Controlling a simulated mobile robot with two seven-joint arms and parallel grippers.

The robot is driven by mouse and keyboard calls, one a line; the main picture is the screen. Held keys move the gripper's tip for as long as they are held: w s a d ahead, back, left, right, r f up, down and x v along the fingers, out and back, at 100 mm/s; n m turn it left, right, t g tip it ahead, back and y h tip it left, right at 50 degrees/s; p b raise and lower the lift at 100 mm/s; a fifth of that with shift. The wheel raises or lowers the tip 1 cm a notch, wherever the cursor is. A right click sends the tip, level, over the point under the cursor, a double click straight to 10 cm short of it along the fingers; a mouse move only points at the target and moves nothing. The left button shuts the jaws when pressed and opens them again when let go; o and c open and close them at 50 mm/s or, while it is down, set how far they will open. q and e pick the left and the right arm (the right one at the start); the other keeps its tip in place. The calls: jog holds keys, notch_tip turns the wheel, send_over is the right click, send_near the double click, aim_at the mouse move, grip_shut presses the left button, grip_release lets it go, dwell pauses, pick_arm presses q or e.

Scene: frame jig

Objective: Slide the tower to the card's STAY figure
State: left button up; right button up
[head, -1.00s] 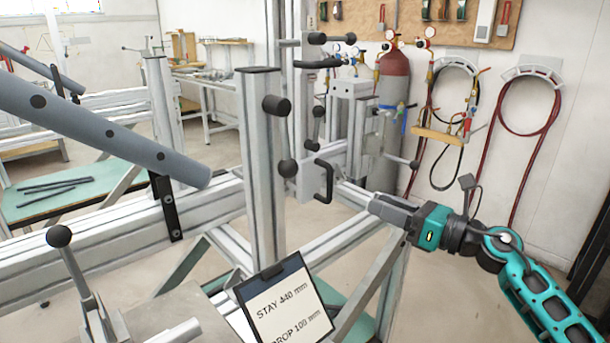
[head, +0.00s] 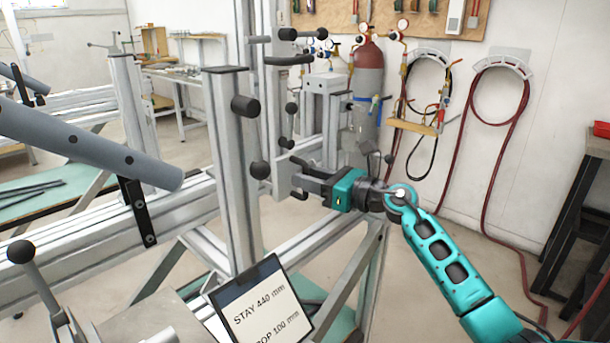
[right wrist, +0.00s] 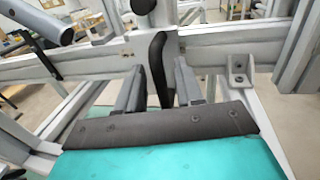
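The card (head: 262,305) on a dark clipboard at the lower middle reads STAY 440 mm and DROP 100 mm; the DROP line is partly cut off. The tower appears to be the tall grey upright (head: 243,38) behind the black-capped post, with black knobs and levers. A grey plate (head: 281,178) low beside it carries a black handle, which shows in the right wrist view (right wrist: 159,72). My right gripper (head: 300,179) is at that handle. Its two fingers are apart, one on each side of the handle, with gaps visible. My left gripper is out of view.
The black-capped post (head: 229,140) stands in front of the tower. A grey tube (head: 85,143) slants in from the left above the frame rail (head: 185,205). A lever with a black ball (head: 20,252) rises at lower left. Gas cylinders (head: 366,90) stand behind.

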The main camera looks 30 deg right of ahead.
jog(key=shift+w+a, duration=0.3)
jog(key=shift+w, duration=0.25)
grip_shut()
